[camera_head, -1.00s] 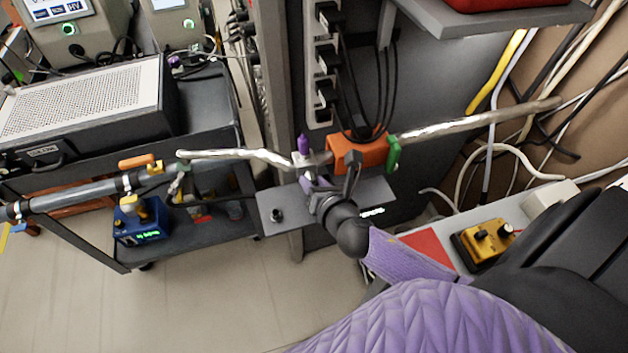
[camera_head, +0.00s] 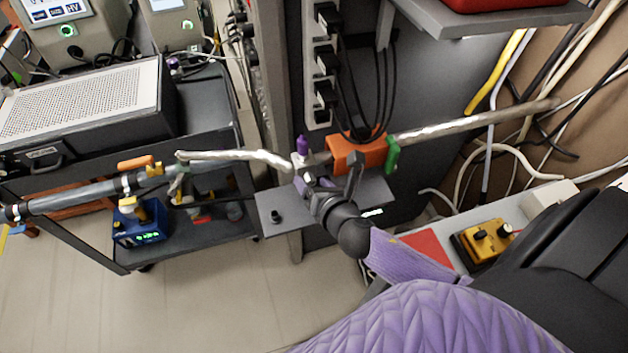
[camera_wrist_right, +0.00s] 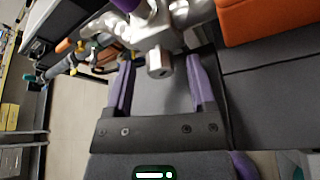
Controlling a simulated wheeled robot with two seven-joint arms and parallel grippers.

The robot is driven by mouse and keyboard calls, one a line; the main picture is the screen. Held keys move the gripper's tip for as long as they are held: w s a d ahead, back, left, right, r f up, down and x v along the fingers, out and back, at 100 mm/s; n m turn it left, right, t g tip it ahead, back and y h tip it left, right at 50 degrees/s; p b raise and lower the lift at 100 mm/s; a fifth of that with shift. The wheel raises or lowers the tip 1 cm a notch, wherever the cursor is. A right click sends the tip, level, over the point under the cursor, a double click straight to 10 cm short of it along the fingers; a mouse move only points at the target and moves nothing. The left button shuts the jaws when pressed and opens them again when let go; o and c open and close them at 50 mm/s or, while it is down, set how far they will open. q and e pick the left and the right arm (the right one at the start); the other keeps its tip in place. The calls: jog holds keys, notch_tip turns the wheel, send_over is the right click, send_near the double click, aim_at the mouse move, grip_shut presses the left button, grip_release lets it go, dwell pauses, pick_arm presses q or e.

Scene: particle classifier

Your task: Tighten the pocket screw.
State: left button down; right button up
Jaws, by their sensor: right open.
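A metal fitting (camera_wrist_right: 182,15) with a purple knob (camera_head: 302,144) on top sits in the pipe line, left of an orange block (camera_head: 362,153). In the right wrist view a short metal screw head (camera_wrist_right: 160,66) with a dark slot sticks out of the fitting; I take it for the pocket screw. My right gripper (camera_head: 308,184) is open just below the fitting. In the wrist view its two purple fingers (camera_wrist_right: 160,61) stand on either side of the screw head, with visible gaps. In the head view the gripper hides the screw. My left gripper is not in view.
A grey shelf plate (camera_head: 276,229) lies under the fitting. A foil-wrapped pipe (camera_head: 475,122) runs right, with a green part (camera_head: 393,155) beside the orange block. A cart (camera_head: 205,232) with instruments stands left. A power strip (camera_head: 322,66) with cables hangs behind.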

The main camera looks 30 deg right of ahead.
jog(key=p+v, duration=0.1)
jog(key=v, duration=0.9)
